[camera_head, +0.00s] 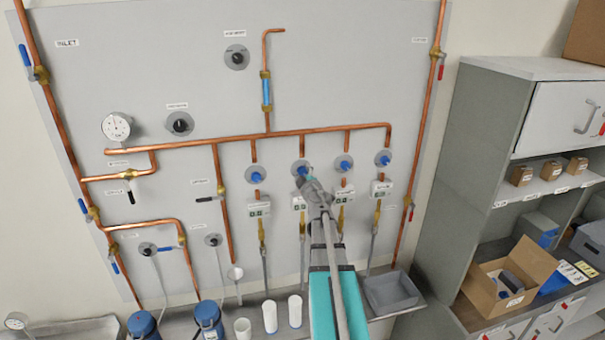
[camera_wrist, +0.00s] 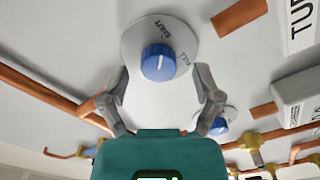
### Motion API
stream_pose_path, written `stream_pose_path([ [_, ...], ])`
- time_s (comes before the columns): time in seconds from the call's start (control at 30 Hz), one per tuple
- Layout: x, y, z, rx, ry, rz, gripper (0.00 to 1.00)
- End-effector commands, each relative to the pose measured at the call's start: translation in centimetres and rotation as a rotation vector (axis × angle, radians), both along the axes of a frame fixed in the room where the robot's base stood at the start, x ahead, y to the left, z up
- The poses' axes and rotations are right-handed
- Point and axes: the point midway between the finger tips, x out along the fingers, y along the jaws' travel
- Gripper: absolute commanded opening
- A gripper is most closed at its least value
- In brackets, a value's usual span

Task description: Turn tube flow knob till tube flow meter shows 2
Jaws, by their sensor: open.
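Several blue knobs on round grey plates sit in a row under the copper pipe. In the head view my gripper (camera_head: 307,180) is just in front of the second blue knob from the left (camera_head: 300,167). In the wrist view this knob (camera_wrist: 160,63) has a white pointer line, and its plate is marked "SHUT". My open fingers (camera_wrist: 160,85) are spread to the knob's left and right, with a gap on each side. Small white meter boxes (camera_head: 258,209) sit below the knobs; their readings are too small to read. The box below the knob in front of me is partly covered by my arm.
Another blue knob (camera_wrist: 218,126) is near my right finger in the wrist view. Copper pipes (camera_head: 250,136) run across the panel. A grey cabinet (camera_head: 478,160) is at the right.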

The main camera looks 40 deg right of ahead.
Motion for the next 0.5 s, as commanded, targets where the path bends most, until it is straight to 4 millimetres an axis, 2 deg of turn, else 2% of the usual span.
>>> stream_pose_path([
  [0.13,0.97,-0.46,0.0,0.0,0.0,0.0,0.82],
  [0.5,1.13,-0.52,0.0,0.0,0.0,0.0,0.82],
])
